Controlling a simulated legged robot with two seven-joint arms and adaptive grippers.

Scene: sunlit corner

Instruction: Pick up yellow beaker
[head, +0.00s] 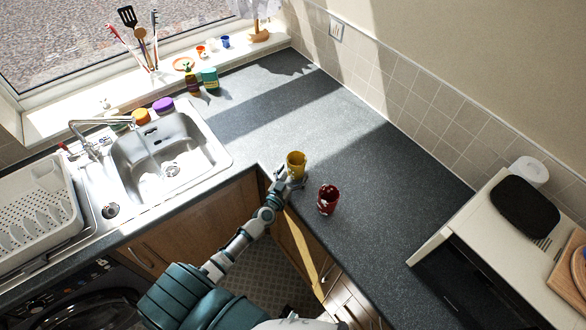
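A yellow beaker (296,163) stands upright on the dark grey countertop near the inner corner edge. My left gripper (290,180) reaches over the counter edge from below and is at the near lower side of the yellow beaker. The fingers look close to its base, but they are small and partly merged with it, so I cannot tell whether they are open or closed on it. My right gripper is not in view.
A steel sink (170,155) and white dish rack (35,215) are on the left. Bottles (192,84) and small cups stand at the back by the window. A microwave (470,270) stands at right. The counter behind the beakers is clear.

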